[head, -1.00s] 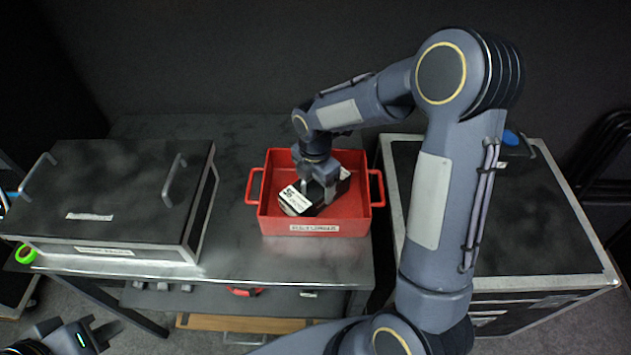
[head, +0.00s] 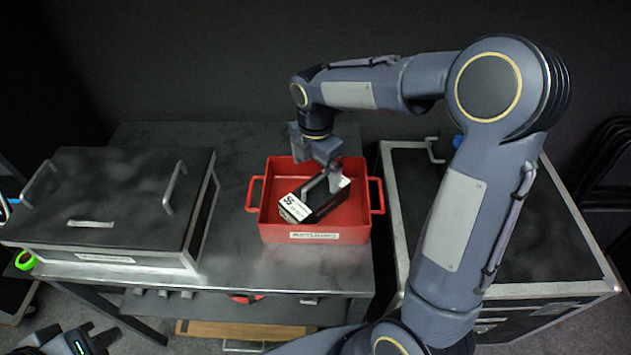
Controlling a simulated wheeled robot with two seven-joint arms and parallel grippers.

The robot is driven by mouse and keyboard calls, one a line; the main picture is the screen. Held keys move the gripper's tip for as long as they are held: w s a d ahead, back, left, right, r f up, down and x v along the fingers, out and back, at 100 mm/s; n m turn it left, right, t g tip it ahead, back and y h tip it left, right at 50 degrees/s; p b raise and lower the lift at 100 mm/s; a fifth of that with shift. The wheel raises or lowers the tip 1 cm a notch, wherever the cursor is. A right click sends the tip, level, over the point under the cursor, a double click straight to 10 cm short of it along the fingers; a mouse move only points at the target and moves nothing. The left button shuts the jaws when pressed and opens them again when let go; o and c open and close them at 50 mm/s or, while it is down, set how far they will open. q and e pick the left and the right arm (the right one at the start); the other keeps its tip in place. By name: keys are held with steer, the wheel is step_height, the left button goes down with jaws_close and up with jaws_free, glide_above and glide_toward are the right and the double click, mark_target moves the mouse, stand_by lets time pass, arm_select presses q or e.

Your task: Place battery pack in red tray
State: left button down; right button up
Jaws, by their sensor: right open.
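The battery pack (head: 297,209) is a black box with a white label on its end. It lies at a slant inside the red tray (head: 314,235), which stands on the metal table. My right gripper (head: 323,188) is above the pack within the tray's outline, open, with its fingers over the pack's upper part. Whether the fingers touch the pack is hard to tell. My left gripper (head: 62,342) is at the bottom left corner, partly cut off and far from the tray.
A black case with handles (head: 120,200) stands left of the tray on the table (head: 250,268). A large black flight case (head: 520,230) stands to the right, partly behind my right arm. A green tape roll (head: 25,260) is at the left edge.

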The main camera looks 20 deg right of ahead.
step_height(320, 180, up, 3)
steer(key=shift+r, duration=0.2)
steer(key=s+r+m+t+y, duration=0.1)
steer(key=s+m+t+y, duration=0.1)
steer(key=s+m, duration=0.9)
steer(key=s+a+r+m+t+y, duration=0.1)
steer(key=s+m+t, duration=0.2)
steer(key=s+m, duration=0.8)
steer(key=shift+a+r+m+t+y, duration=0.15)
steer(key=shift+r+m+t+y, duration=0.2)
steer(key=shift+m, duration=0.45)
steer(key=shift+f, duration=0.1)
